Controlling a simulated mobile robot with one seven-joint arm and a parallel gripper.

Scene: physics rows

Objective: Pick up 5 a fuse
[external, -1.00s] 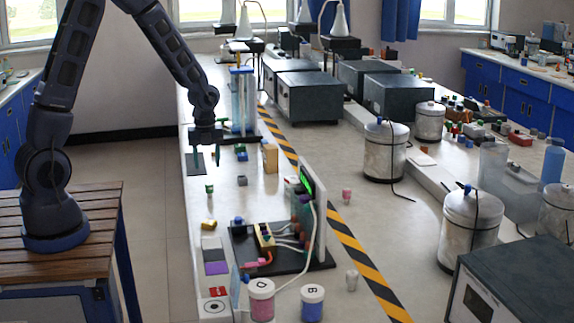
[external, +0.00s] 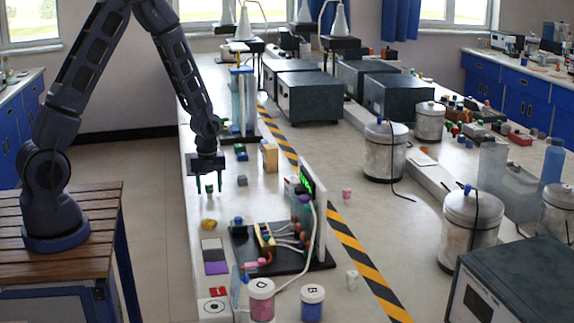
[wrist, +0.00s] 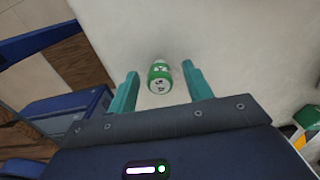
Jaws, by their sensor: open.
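The fuse, a small green and white cylinder (wrist: 160,78), stands on the white bench and shows between my gripper's fingertips in the wrist view. It is a small green spot (external: 209,188) in the external view. My gripper (external: 208,188) points down with its two teal fingers apart, one on each side of the fuse. In the wrist view my gripper (wrist: 160,72) is open, with a gap between each finger and the fuse. I cannot tell exactly how far the fingertips are above the bench.
A black board with wires and an upright panel (external: 308,215) stands to the front right. A yellow piece (external: 208,224) lies in front. Two lidded jars, one pink (external: 261,303) and one blue (external: 312,305), stand at the near end. A wooden block (external: 270,157) stands behind.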

